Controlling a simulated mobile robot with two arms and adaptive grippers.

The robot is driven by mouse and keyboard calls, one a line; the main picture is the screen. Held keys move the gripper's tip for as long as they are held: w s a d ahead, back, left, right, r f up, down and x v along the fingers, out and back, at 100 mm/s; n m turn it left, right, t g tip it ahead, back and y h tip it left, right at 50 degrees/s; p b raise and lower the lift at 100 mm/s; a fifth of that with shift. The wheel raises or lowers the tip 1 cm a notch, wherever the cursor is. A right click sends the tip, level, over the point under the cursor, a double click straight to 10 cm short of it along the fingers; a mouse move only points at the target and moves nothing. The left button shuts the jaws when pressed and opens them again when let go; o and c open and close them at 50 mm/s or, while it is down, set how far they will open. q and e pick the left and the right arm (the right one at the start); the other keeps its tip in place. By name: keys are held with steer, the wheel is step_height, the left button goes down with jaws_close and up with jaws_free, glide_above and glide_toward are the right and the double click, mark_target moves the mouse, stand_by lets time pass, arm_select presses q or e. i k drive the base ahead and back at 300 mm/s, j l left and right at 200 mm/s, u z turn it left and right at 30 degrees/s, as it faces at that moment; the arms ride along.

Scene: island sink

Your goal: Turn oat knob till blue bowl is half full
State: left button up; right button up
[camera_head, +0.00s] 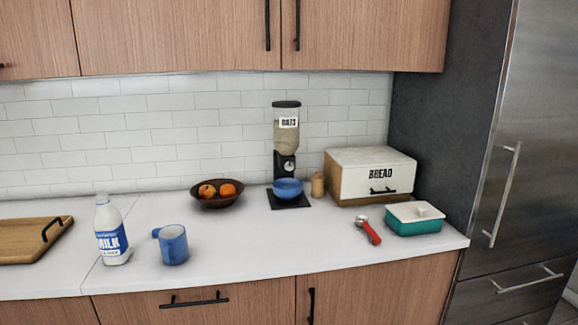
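The oat dispenser (287,136) stands against the tiled wall at the back of the counter. It has a clear hopper labelled OATS, partly filled with pale oats, and a dark lid. The oat knob (288,166) is a small round dial on its dark lower body. The blue bowl (288,189) sits on the dispenser's dark base (290,204), below the knob. I cannot tell from this distance what is in the bowl. Neither of my grippers is in view.
A fruit bowl (217,202) stands left of the dispenser. A small wooden jar (318,184) and a bread box (370,175) stand right. The counter's front middle is clear.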

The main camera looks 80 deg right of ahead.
mark_target(289, 165)
steer(key=z, duration=2.75)
steer(key=i+u, duration=0.15)
